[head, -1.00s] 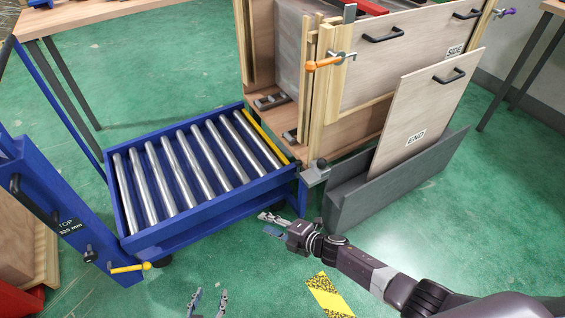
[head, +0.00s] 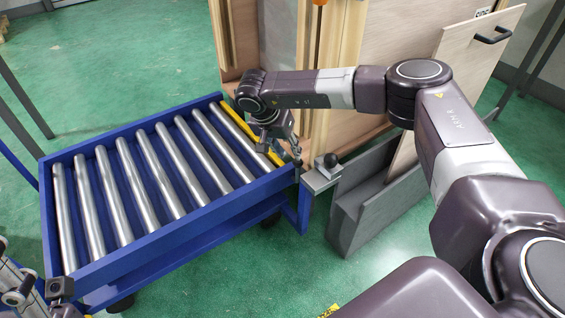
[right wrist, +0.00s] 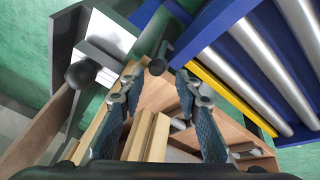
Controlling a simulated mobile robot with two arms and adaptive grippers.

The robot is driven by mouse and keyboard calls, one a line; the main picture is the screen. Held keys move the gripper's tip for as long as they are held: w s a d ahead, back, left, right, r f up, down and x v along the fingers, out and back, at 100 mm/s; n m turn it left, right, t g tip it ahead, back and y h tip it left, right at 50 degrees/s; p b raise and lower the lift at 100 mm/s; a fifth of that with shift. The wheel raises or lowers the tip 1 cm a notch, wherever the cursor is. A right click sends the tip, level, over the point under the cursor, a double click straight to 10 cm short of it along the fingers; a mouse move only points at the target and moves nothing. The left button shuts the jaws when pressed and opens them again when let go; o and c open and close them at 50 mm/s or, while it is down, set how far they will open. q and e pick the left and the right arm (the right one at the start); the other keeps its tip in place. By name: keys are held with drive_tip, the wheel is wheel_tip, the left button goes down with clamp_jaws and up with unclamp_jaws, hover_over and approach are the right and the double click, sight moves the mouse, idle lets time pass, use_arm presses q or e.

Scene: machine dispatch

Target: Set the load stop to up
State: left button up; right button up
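The blue roller table (head: 170,235) has a yellow bar (head: 240,120) along its right end, beside the wooden machine crate. The bar also shows in the right wrist view (right wrist: 215,88). I take this bar as part of the load stop, but its position is unclear. My right gripper (head: 290,150) reaches down at the table's right corner, beside the bar. In the right wrist view my right gripper (right wrist: 158,85) is open, with a dark handle (right wrist: 160,60) beyond and between its fingertips; contact is not clear. Grey and dark parts at the head view's lower left may be my left gripper.
A grey bracket (head: 318,180) with a black ball knob (head: 331,160) stands close right of my gripper. A dark grey trough (head: 360,210) holds an upright wooden panel (head: 470,50). The wooden crate wall (head: 285,50) is close behind. Green floor is open in front.

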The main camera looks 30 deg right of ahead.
drive_tip(key=b+x, duration=0.1)
drive_tip(key=x, duration=0.2)
drive_tip(key=d+b+x, duration=0.1)
drive_tip(key=b+x, duration=0.1)
drive_tip(key=x, duration=0.2)
drive_tip(key=shift+w+d, duration=0.15)
drive_tip(key=shift+d, duration=0.05)
clamp_jaws()
drive_tip(key=shift+r, duration=0.1)
